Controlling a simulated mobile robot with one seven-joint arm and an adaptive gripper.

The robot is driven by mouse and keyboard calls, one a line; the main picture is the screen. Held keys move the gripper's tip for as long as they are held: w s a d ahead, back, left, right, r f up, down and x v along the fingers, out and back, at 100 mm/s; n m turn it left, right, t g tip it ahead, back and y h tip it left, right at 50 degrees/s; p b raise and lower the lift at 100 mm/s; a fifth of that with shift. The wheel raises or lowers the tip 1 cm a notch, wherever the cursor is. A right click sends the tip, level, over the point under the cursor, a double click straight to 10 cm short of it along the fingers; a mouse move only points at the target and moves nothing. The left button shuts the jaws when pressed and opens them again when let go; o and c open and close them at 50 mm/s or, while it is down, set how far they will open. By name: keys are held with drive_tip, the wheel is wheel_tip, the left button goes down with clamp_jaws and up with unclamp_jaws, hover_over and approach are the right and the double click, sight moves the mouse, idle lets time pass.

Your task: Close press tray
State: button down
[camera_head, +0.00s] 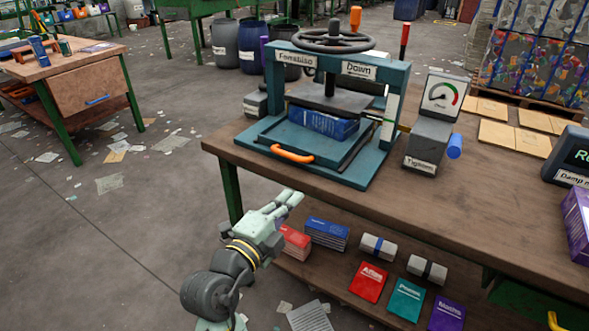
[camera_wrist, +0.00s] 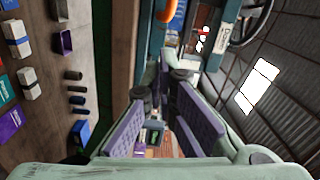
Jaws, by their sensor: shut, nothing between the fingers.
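The teal press (camera_head: 380,100) stands on the wooden bench, with a black handwheel on top. Its tray (camera_head: 262,138) has an orange handle (camera_head: 292,153) at the front, facing my gripper. A blue block (camera_head: 322,123) lies on the tray below the dark press plate. I cannot tell exactly how far the tray sticks out. My gripper (camera_head: 294,197) is shut and empty, in front of the bench edge, below the handle and apart from it. In the wrist view my gripper's fingers (camera_wrist: 165,78) point forward, and the orange handle (camera_wrist: 167,9) shows at the top edge.
The bench top (camera_head: 440,205) has a gauge box (camera_head: 434,130) right of the press. The lower shelf (camera_head: 330,280) holds books and rolls. A smaller table (camera_head: 85,75) stands at the left. Open floor (camera_head: 120,240) with scattered paper lies left of my arm.

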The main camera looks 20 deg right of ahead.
drive_tip(key=m, duration=0.2)
drive_tip(key=b, duration=0.1)
approach(328, 162)
drive_tip(key=shift+g+h, duration=0.3)
drive_tip(key=shift+g, duration=0.1)
drive_tip(key=x, duration=0.6)
drive_tip(key=shift+a+r, duration=0.1)
drive_tip(key=shift+r, duration=0.05)
drive_tip(key=shift+w+d, duration=0.4)
drive_tip(key=shift+w+b, duration=0.1)
drive_tip(key=shift+b, duration=0.25)
